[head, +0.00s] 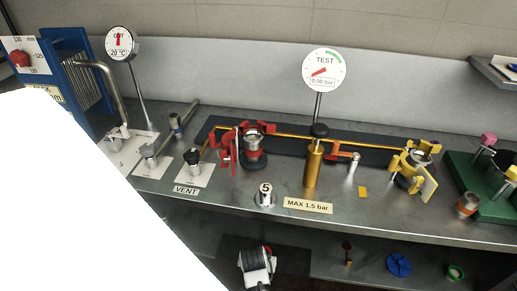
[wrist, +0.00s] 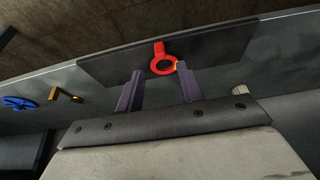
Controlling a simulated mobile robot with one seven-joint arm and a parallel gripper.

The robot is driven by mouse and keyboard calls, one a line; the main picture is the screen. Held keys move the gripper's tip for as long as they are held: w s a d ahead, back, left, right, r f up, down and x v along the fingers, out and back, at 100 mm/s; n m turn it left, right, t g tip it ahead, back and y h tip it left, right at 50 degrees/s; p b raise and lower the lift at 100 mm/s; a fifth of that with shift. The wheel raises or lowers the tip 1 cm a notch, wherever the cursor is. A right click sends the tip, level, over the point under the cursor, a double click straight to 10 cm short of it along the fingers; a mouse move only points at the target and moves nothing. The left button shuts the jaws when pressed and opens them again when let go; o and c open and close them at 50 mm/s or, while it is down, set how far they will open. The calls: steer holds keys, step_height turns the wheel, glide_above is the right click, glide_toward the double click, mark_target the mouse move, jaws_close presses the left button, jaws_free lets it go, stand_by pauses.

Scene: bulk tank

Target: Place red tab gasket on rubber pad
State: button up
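The red tab gasket (wrist: 158,47), a flat ring with one tab, lies on the dark rubber pad (wrist: 222,46) in the wrist view, near the pad's middle, tab pointing away from my gripper. My gripper (wrist: 158,82) is open, its two fingers spread apart with nothing between them. The ring sits just beyond the fingertips, close to the right one; I cannot tell if they touch. The pad (head: 292,262) there is partly covered.
On the lower shelf are a brass hook (head: 347,251), a blue handwheel (head: 398,264) and a green ring (head: 455,273). The upper bench (head: 235,206) overhangs the shelf, carrying a gauge (head: 324,70), red and yellow clamps and brass pipework. Bare shelf shows right of the pad.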

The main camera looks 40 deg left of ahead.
steer(key=v, duration=0.4)
